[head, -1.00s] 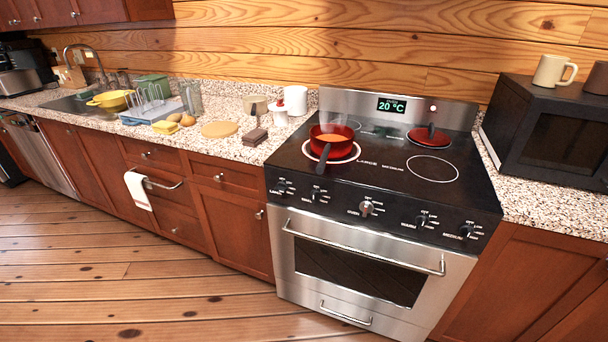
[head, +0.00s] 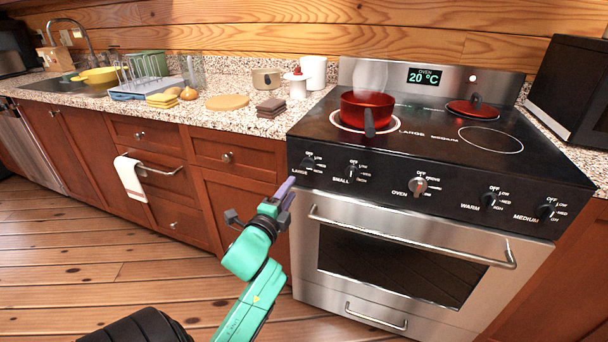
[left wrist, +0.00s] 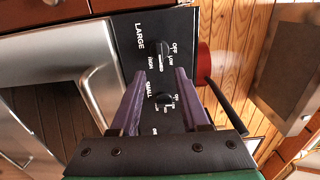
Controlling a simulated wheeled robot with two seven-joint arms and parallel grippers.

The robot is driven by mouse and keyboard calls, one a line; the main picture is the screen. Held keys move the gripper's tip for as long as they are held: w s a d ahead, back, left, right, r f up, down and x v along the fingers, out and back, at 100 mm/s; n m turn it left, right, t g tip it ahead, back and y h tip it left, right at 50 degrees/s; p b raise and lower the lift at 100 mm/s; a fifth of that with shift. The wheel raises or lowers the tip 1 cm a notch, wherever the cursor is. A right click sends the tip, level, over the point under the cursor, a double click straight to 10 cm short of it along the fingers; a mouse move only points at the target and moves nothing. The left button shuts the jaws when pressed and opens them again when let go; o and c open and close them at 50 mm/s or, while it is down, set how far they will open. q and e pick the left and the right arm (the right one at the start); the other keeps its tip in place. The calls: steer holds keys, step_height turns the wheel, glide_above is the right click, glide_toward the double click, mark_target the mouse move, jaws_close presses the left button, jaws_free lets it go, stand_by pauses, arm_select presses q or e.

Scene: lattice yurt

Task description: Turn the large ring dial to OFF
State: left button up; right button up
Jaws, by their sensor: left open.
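The LARGE dial (head: 307,163) is a black knob at the left end of the stove's black front panel. Its pointer setting is too small to read for sure. It also shows in the left wrist view (left wrist: 164,53), just beyond the fingertips, with OFF, LOW and other marks beside it. My left gripper (head: 284,194) has purple fingers and is raised in front of the panel's left end, a little below and left of the dial. In the left wrist view its fingers (left wrist: 160,74) are apart, with nothing held and the SMALL dial (left wrist: 166,100) seen between them. My right gripper is not in view.
A red pot (head: 366,110) with a dark handle stands on the large ring, pale vapour above it. SMALL (head: 352,170), OVEN (head: 418,187), WARM (head: 489,200) and MEDIUM (head: 545,211) dials line the panel. The oven handle (head: 410,240) juts out below. Floor before the drawers is clear.

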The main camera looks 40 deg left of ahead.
mark_target(306, 168)
arm_select(q)
steer(key=x, duration=1)
steer(key=shift+w+a, duration=0.15)
steer(key=shift+w, duration=0.15)
jaws_close()
